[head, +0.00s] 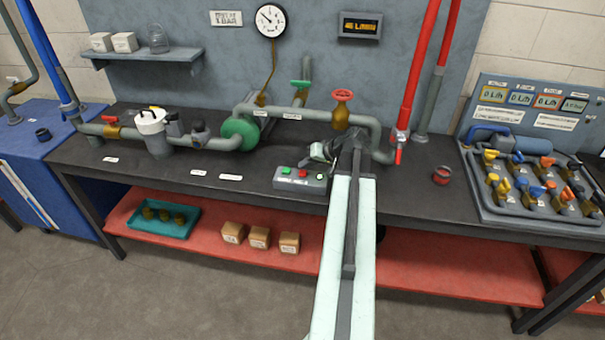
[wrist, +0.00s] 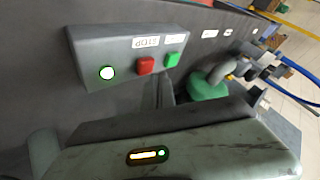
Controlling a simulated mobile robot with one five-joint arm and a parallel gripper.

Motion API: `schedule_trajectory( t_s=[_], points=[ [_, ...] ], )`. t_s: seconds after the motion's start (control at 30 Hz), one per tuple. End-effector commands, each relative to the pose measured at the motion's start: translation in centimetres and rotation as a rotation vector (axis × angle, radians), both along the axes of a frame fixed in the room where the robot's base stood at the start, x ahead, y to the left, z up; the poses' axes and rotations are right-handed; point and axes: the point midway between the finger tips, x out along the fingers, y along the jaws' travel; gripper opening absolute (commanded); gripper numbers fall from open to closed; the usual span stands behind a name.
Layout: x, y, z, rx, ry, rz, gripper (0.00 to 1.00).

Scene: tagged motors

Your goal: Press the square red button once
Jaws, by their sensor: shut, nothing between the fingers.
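The square red button (wrist: 145,65) sits between a square green button (wrist: 172,60) and a round lit white button (wrist: 107,72) on a grey control box (wrist: 85,45). In the head view the red button (head: 303,173) is on the same box (head: 290,185), near the bench's front edge. My gripper (head: 318,154) is shut and empty, over the bench just behind the box's right part. In the wrist view its dark fingers (wrist: 164,90) show beside the box, near the red and green buttons. I see no clear contact with the red button.
Grey pipework with a green round flange (head: 239,134) stands behind the box. A red-handled valve (head: 343,96) rises behind my gripper. The bench left of the box is mostly clear.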

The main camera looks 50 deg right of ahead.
Motion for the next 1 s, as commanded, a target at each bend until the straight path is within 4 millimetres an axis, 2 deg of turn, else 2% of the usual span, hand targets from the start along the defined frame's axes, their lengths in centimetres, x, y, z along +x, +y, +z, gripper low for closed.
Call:
schedule_trajectory(
  t_s=[0.53, 0.8, 1.0],
  points=[
    [-0.03, -0.02, 0.0, 0.0, 0.0, 0.0, 0.0],
    [0.14, -0.05, -0.91, 0.0, 0.0, 0.0, 0.0],
    [0.17, -0.04, -0.84, 0.0, 0.0, 0.0, 0.0]
  ],
)
